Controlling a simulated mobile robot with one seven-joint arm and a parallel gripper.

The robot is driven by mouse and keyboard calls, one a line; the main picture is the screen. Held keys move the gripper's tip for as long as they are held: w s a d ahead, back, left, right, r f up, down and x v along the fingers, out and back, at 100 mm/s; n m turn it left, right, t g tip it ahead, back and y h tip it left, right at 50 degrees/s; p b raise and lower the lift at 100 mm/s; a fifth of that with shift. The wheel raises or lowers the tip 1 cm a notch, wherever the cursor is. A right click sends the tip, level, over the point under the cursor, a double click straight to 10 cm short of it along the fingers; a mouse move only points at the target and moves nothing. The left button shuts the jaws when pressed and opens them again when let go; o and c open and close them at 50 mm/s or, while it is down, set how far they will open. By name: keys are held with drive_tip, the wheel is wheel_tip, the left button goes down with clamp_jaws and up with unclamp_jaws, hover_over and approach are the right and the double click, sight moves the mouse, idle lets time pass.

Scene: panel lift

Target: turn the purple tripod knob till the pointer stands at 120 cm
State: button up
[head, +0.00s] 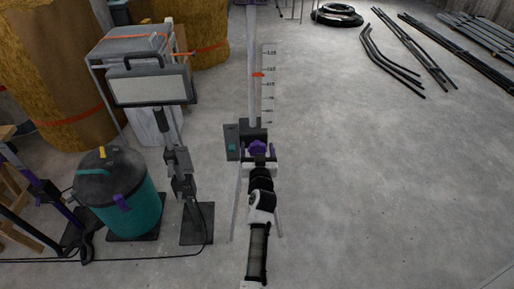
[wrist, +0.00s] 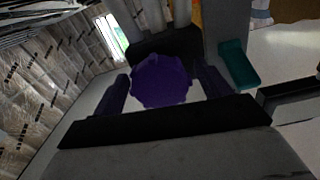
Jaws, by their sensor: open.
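The purple knob (head: 258,147) is on the dark block low on the tripod's pale upright column. In the wrist view the knob (wrist: 160,82) is lobed and faces me. My gripper (wrist: 160,76) is open, with one dark finger on each side of the knob. Thin gaps seem to show between fingers and knob; I cannot tell whether they touch. In the head view my gripper (head: 259,158) reaches the knob from the near side. The orange pointer (head: 258,74) stands on the scale (head: 268,85), between the second and third labels from the top, whose figures are too small to read surely.
A teal switch (wrist: 238,65) on a grey box is right of the knob in the wrist view. A work lamp (head: 152,87) on a stand and a teal bin (head: 118,195) are at left. A cable lies on the floor.

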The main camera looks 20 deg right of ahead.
drive_tip(key=c, duration=1)
drive_tip(key=shift+m, duration=0.4)
drive_tip(key=m+p, duration=0.1)
drive_tip(key=m, duration=0.3)
drive_tip(key=shift+r+m, duration=0.1)
drive_tip(key=shift+m, duration=0.3)
drive_tip(key=m+p, duration=0.1)
drive_tip(key=m, duration=0.4)
drive_tip(key=shift+p, duration=0.3)
drive_tip(key=shift+m, duration=0.3)
